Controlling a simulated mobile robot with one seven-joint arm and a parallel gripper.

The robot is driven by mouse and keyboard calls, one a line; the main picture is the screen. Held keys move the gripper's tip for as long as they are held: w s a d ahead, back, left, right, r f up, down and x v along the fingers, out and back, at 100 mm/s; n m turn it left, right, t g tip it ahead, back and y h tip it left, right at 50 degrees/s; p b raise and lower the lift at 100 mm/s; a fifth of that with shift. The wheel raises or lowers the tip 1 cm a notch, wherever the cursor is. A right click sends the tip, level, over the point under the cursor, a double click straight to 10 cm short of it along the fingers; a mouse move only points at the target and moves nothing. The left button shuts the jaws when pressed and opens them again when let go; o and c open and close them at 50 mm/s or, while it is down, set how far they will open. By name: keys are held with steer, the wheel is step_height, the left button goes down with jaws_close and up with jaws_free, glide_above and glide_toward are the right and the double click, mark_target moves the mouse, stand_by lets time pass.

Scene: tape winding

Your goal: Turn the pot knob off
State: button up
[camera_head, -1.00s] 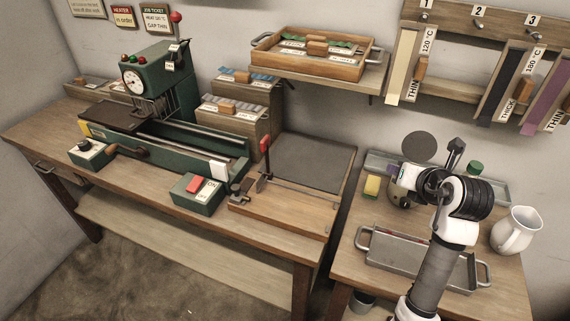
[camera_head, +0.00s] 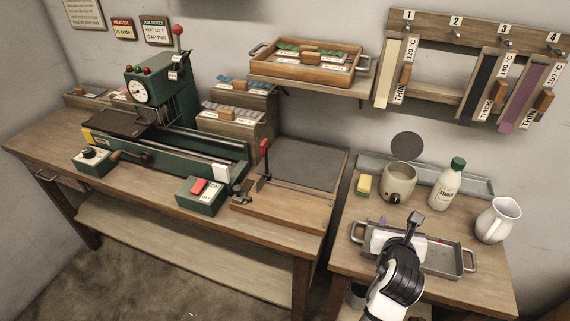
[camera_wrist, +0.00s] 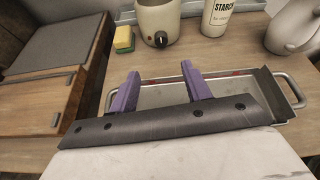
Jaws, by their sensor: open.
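The cream pot (camera_head: 399,184) stands at the back of the right-hand table. Its dark round knob (camera_head: 395,198) is on the front side and shows a small light mark in the wrist view (camera_wrist: 161,39). A dark round disc (camera_head: 407,146) shows upright behind the pot. My gripper (camera_wrist: 160,71) is open, with its two purple fingers apart and nothing between them. It is over the metal tray in front of the pot, clear of the knob. In the head view my wrist hides most of the gripper.
The metal tray (camera_head: 455,262) with handles lies in front of the pot. A yellow-green sponge (camera_head: 364,185) is left of the pot. A starch bottle (camera_head: 445,187) and a white jug (camera_head: 497,221) stand to its right. A workbench (camera_head: 262,232) is at left.

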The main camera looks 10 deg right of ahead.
mark_target(396, 203)
steer(key=x, duration=1.4)
steer(key=shift+s+d+f+p, duration=0.15)
steer(key=shift+s+f+p, duration=0.1)
steer(key=shift+f+p, duration=0.15)
steer(key=m+y+b, duration=0.1)
steer(key=b, duration=0.1)
steer(key=shift+s+m+t+b, duration=0.1)
steer(key=shift+m+t+b, duration=0.2)
steer(key=shift+m+t, duration=0.1)
steer(key=v, duration=0.4)
steer(key=b+v, duration=0.1)
steer(key=v, duration=0.8)
steer(key=shift+s+r, duration=0.2)
steer(key=shift+r, duration=0.2)
steer(key=w+a+r+n+t+y, duration=0.2)
steer(key=w+a+r+y, duration=0.2)
steer(key=a, duration=0.4)
steer(key=w+a+r+n+t+y+b, duration=0.1)
steer(key=w+a+r+y, duration=0.3)
steer(key=a, duration=0.5)
steer(key=w+a+r+n+t+y+b, duration=0.1)
steer(key=w+a+r+n+t+y, duration=0.2)
steer(key=a+r, duration=0.4)
steer(key=shift+w+a+n+t+y, duration=0.35)
steer(key=shift+w+a+y, duration=0.35)
steer(key=shift+a+y, duration=0.3)
